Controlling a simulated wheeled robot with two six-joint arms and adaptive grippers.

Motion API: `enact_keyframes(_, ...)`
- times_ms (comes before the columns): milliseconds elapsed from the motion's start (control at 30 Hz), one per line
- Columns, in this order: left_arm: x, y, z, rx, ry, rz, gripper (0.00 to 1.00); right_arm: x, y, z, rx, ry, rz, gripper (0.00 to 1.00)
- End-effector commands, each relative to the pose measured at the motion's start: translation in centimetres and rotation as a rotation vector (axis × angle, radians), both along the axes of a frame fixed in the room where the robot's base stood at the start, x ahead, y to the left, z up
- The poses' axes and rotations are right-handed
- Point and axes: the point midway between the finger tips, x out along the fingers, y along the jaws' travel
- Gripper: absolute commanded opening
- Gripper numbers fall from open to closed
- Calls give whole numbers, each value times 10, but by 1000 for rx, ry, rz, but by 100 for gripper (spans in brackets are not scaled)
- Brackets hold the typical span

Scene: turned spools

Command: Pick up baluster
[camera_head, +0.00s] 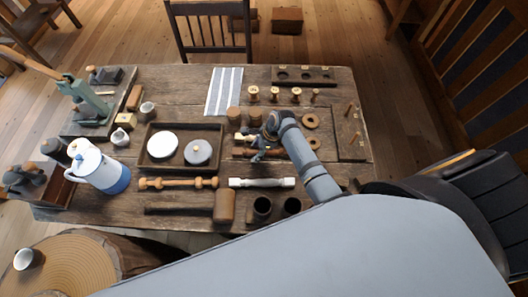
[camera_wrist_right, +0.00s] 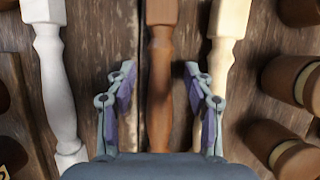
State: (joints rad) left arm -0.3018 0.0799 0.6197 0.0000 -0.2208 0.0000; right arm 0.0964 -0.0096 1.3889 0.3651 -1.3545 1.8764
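Several balusters lie on the wooden table. A reddish-brown baluster (camera_wrist_right: 160,85) runs between the fingers of my right gripper (camera_wrist_right: 160,75), which is open with a gap on each side of it. In the head view this brown baluster (camera_head: 240,153) is partly hidden by my right gripper (camera_head: 258,150). A pale cream baluster (camera_wrist_right: 228,35) lies to its right in the wrist view, partly behind a finger. A white baluster (camera_wrist_right: 52,70) lies to its left, and also shows in the head view (camera_head: 262,183). A tan baluster (camera_head: 178,183) lies farther left. My left gripper is not in view.
A mallet (camera_head: 222,207) and dark cups (camera_head: 262,206) lie at the near edge. A tray (camera_head: 146,163) with two discs, a white-blue jug (camera_head: 105,172) and a green press (camera_head: 90,102) stand to the left. Wooden cylinders (camera_wrist_right: 285,150) are close on the right.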

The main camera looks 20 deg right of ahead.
Motion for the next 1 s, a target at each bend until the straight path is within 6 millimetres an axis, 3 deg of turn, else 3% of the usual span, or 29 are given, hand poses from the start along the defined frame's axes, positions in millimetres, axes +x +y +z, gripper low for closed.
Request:
enact_keyframes(33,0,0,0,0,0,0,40,0,0,0,0,0,0,46)
enact_keyframes(367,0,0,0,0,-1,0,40,0,0,0,0,0,-1,1)
enact_keyframes(767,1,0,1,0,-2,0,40,1,0,6,0,-2,-1,0)
enact_keyframes(933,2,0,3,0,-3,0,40,1,0,33,0,-5,-1,0)
enact_keyframes(1000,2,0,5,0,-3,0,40,-14,-2,47,0,-2,-1,0)
